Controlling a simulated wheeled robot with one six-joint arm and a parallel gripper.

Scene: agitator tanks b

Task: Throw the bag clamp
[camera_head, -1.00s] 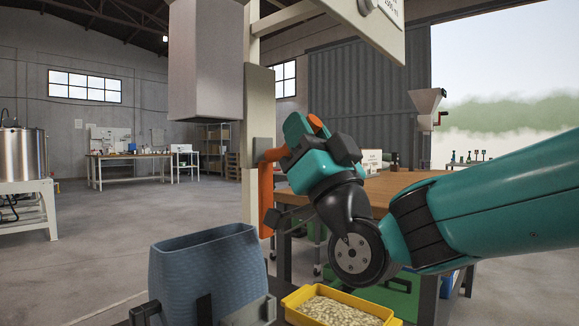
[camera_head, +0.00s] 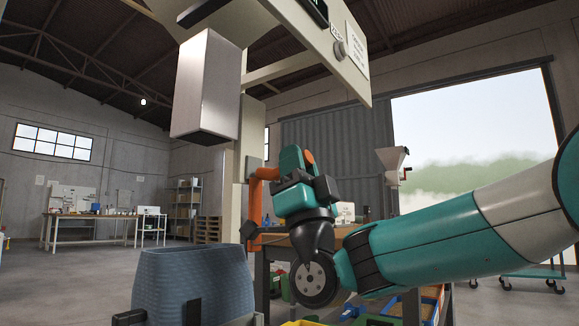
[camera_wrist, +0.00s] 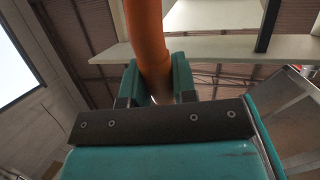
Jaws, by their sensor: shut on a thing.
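The bag clamp's orange lever (camera_head: 265,173) is on the cream post, below the grey box-shaped spout (camera_head: 207,90). My gripper (camera_head: 296,160) is at the lever's right-hand part, high beside the post. In the wrist view the orange bar (camera_wrist: 149,40) runs between the two teal fingers of my gripper (camera_wrist: 155,88), which is shut on it. The blue-grey woven bag (camera_head: 193,283) stands open-topped below the spout, apart from it. The far end of the lever is partly hidden behind my gripper.
A cream panel (camera_head: 335,45) with a knob and label overhangs the clamp. A wooden bench (camera_head: 280,240) stands behind my arm, with trays at lower right. A white hopper (camera_head: 391,163) is farther back. Open floor lies at left.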

